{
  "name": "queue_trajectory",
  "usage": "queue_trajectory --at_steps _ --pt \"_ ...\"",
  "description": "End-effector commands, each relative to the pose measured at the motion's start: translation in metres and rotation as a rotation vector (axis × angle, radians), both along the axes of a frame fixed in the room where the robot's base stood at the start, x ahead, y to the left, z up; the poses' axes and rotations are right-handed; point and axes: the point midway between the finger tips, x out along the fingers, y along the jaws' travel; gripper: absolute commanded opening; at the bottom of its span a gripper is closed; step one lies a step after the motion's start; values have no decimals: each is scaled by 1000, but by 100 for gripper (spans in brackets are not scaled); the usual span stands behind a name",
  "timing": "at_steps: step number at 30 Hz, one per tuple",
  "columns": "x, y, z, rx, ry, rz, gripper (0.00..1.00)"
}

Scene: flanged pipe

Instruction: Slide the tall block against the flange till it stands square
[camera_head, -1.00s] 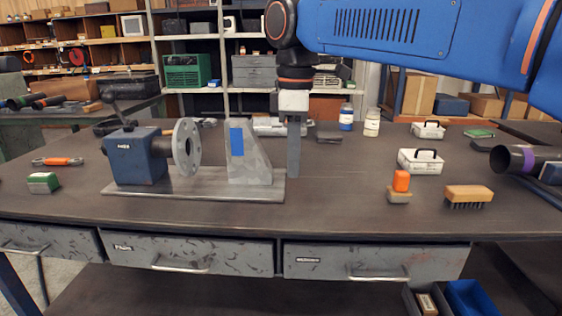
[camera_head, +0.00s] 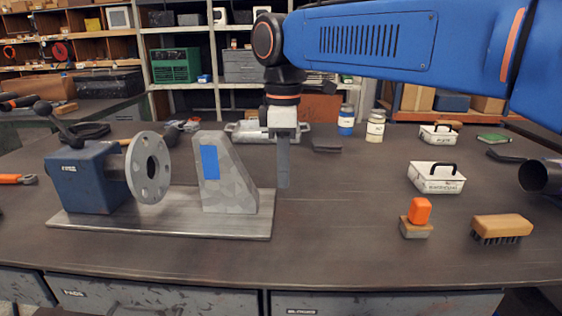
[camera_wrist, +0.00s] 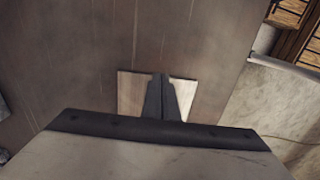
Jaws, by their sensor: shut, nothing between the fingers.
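The tall block (camera_head: 236,183) is a grey wedge with an upright left side and a sloping right side. A blue patch marks it. It stands on a flat metal plate (camera_head: 160,224), to the right of the round, holed flange (camera_head: 143,172) on the blue pipe fixture (camera_head: 85,180). A gap shows between flange and block. I cannot tell whether the block is square to it. My gripper (camera_head: 283,186) is shut and empty, pointing down right of the block, apart from it in the picture. The wrist view shows the closed fingers (camera_wrist: 161,82) over a pale patch I cannot identify.
An orange-topped stamp (camera_head: 417,220), a brush (camera_head: 501,228) and a white box (camera_head: 437,178) lie to the right. Two jars (camera_head: 375,126) stand behind. A dark cylinder (camera_head: 540,175) is at the right edge.

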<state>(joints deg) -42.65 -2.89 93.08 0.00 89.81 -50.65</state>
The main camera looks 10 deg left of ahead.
Motion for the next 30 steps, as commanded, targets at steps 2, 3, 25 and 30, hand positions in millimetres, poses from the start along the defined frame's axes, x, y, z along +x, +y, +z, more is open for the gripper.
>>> queue_trajectory --at_steps 2,3,25,30 --pt "-1 -1 -15 -2 2 0 0" --pt "0 0 -21 -1 1 0 0" --pt "-2 40 -56 0 0 1 0" --pt "-2 40 -56 0 0 0 0"
